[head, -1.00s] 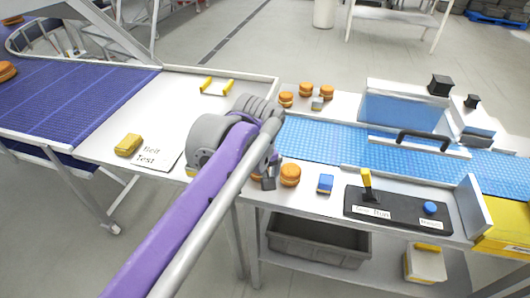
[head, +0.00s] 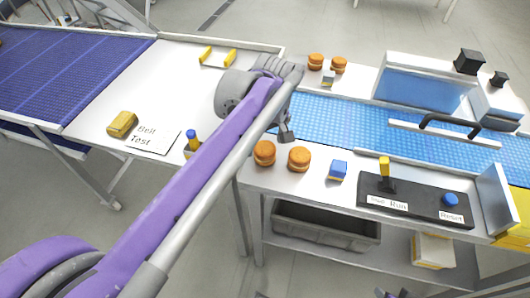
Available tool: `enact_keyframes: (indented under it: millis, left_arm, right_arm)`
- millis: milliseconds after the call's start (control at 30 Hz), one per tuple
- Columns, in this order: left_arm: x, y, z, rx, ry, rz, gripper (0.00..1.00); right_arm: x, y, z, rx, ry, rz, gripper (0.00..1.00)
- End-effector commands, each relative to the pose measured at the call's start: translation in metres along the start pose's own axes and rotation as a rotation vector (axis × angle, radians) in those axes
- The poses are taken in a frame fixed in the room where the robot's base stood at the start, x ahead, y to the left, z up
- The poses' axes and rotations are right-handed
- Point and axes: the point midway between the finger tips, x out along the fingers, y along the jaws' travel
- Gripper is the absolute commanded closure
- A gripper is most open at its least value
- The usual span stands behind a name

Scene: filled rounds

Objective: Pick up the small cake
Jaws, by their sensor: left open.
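Several small cakes, round and orange-brown with a pale middle, stand on the white table. Two are on the near side of the blue belt: a left cake (head: 264,153) and a right cake (head: 299,158). Two more, a far left cake (head: 316,61) and a far right cake (head: 339,65), stand beyond the belt. My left gripper (head: 286,134) is open and empty, with dark fingers pointing down just above and behind the two near cakes, apart from them. My purple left arm hides part of the table. Dark tips at the bottom edge may be my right gripper (head: 385,294).
The blue belt (head: 370,130) runs behind. A yellow block (head: 122,124) and Belt Test card (head: 153,138) lie left.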

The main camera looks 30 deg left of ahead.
Motion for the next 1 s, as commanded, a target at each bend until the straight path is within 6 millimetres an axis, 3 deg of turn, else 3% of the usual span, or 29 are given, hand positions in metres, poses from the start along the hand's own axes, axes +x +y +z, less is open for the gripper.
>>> enact_keyframes:
  millis: [300,567,600,867,1000]
  left_arm:
    - [0.044,0.004,-0.002,-0.001,0.000,0.000,0.00]
    - [0.047,0.004,-0.002,0.000,0.000,0.000,0.00]
    - [0.047,0.004,-0.002,0.000,0.000,0.000,0.02]
    - [0.047,0.004,-0.002,0.000,0.000,0.000,0.48]
    - [0.047,0.004,-0.002,0.000,0.000,0.000,0.48]
  right_arm:
    - [0.005,0.000,0.003,0.000,-0.002,0.000,0.50]
    - [0.005,0.000,0.003,0.000,-0.002,0.000,0.50]
    - [0.005,0.000,0.003,0.000,-0.002,0.000,0.50]
    - [0.005,0.000,0.003,0.000,-0.002,0.000,0.50]
    - [0.005,0.000,0.003,0.000,-0.002,0.000,0.50]
